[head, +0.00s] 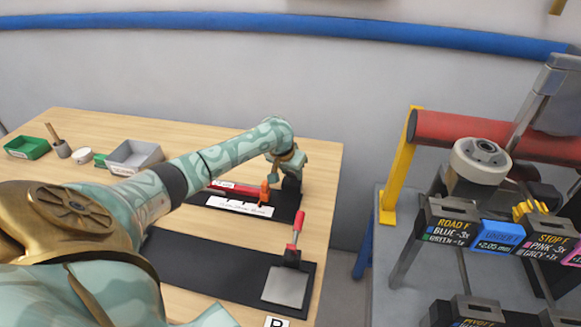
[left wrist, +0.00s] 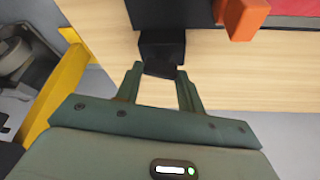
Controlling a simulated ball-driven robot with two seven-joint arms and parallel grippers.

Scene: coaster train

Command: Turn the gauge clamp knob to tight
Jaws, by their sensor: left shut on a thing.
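My left gripper (head: 289,172) is at the right end of the black mat holding a red gauge-like bar (head: 238,189) with an orange piece (head: 265,193). In the left wrist view its two fingers (left wrist: 161,76) are on either side of the end of a dark, block-like piece (left wrist: 161,48), which seems to be the clamp knob. The fingers are shut on it. The orange piece (left wrist: 245,16) and the red bar (left wrist: 296,6) are beside it at the top right. The knob's markings and turn angle are hidden. My right gripper is in neither view.
A grey bin (head: 134,157) and green tray (head: 26,148) stand at the back left. A yellow-posted rack with a red roller (head: 490,136) stands right, past a gap.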

